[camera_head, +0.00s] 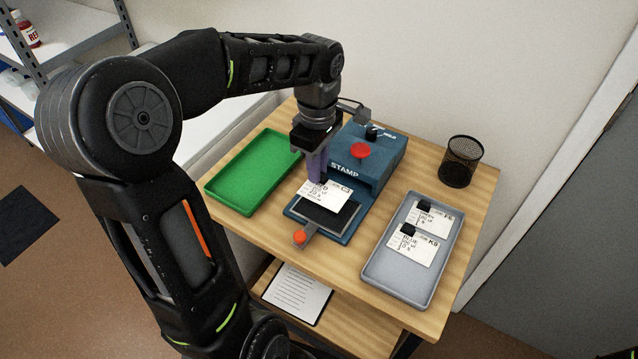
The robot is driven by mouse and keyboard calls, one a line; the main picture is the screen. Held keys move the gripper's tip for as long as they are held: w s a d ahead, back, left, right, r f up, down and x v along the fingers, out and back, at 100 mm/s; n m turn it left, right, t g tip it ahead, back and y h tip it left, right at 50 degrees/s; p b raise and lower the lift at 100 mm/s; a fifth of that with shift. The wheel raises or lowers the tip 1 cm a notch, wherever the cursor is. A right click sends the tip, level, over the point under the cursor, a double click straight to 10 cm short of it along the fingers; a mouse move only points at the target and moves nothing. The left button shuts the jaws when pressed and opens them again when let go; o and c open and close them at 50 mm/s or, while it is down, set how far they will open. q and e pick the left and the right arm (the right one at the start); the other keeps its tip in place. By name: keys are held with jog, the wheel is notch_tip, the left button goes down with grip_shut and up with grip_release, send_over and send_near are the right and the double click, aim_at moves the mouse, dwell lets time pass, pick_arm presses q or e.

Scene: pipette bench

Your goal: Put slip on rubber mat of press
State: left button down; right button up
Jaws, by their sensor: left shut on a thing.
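A white printed slip (327,196) is held in my left gripper (316,180), which is shut on it. The slip is over the back part of the black rubber mat (333,216) on the blue stamp press (368,172). I cannot tell whether the slip touches the mat. The front of the mat is bare. The press has a red button on top and an orange-knobbed lever (301,237) at its front left. My right gripper is not in view.
An empty green tray (256,172) lies left of the press. A grey tray (399,283) on the right holds more slips with black clips. A black mesh cup (461,161) stands at the back right. A written sheet (297,294) lies on the lower shelf.

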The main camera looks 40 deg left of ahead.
pick_arm(q)
jog(key=shift+f, duration=0.35)
jog(key=shift+f, duration=1.85)
jog(key=shift+f, duration=0.1)
jog(key=shift+f, duration=0.15)
jog(key=c, duration=1.4)
grip_release()
jog(key=shift+c, duration=0.2)
jog(key=shift+r, duration=0.2)
notch_tip(320, 180, up, 12)
jog(key=shift+r, duration=0.1)
